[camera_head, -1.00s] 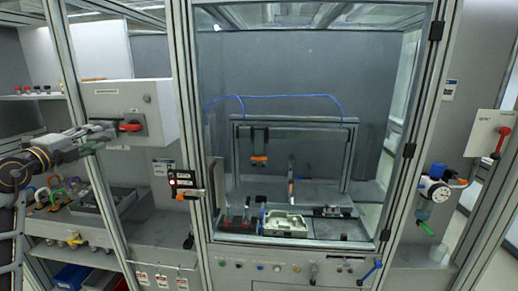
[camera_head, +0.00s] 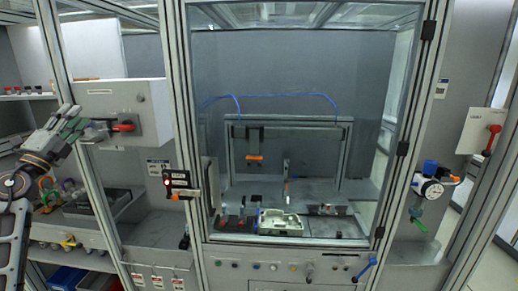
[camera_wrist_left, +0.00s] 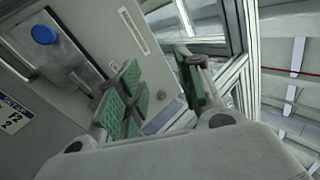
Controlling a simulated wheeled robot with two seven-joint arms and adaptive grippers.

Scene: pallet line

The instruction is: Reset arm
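My left gripper (camera_head: 82,127) is in the head view at the left, in front of the grey switch box (camera_head: 140,93) with a red rotary handle (camera_head: 124,127). The fingers point up and to the right. The fingertips look close to the handle, but I cannot tell whether they touch it. In the left wrist view the gripper (camera_wrist_left: 160,88) has its green-padded fingers spread apart, with nothing between them. The red handle does not show in that view. My right arm and gripper are not in view.
A glazed frame cabinet fills the middle, with a pale tray (camera_head: 281,223) inside. A gauge unit (camera_head: 433,186) and a red lever (camera_head: 492,138) are at the right.

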